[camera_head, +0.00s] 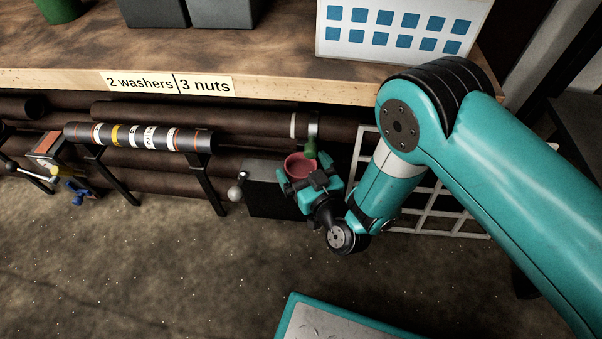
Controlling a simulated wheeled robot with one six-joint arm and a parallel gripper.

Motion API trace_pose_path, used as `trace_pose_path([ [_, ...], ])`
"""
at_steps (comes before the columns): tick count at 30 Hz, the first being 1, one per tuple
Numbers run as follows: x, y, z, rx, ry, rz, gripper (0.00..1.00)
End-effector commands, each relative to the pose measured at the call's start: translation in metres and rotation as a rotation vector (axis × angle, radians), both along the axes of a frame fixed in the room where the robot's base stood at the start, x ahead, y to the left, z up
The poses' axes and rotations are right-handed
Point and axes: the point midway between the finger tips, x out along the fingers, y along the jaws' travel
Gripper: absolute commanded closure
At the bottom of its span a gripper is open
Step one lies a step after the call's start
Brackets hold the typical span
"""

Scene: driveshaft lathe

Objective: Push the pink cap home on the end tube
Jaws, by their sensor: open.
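The pink cap (299,164) shows as a round, dull pink rim just in front of the dark block below the bench. My teal and black gripper (312,170) is right at the cap, with its body below and to the right of it. The gripper is open; whether its fingers touch the cap cannot be told. My gripper hides the cap's lower part. I cannot tell which tube is the end tube or whether the cap sits on it. A dark tube with a pale ring (293,125) runs behind the cap.
A dark rod with white and yellow bands (138,137) rests on black stands to the left. A dark block (265,195) with a ball-ended lever (235,193) is beside my gripper. A white grid (430,215) stands behind my arm. The wooden bench edge (290,88) overhangs above. Floor at lower left is clear.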

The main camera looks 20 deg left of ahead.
Motion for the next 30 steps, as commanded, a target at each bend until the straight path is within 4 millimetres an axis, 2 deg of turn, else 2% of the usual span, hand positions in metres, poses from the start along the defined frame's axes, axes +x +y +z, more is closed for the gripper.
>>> trace_pose_path([
  [9,0.0029,0.0031,0.0010,0.000,-0.001,0.001,0.00],
  [14,0.0027,0.0030,0.0009,0.000,-0.001,0.001,0.37],
  [15,0.0027,0.0030,0.0008,0.000,-0.001,0.001,0.39],
  [30,0.0027,0.0032,0.0064,0.000,-0.001,0.001,0.40],
])
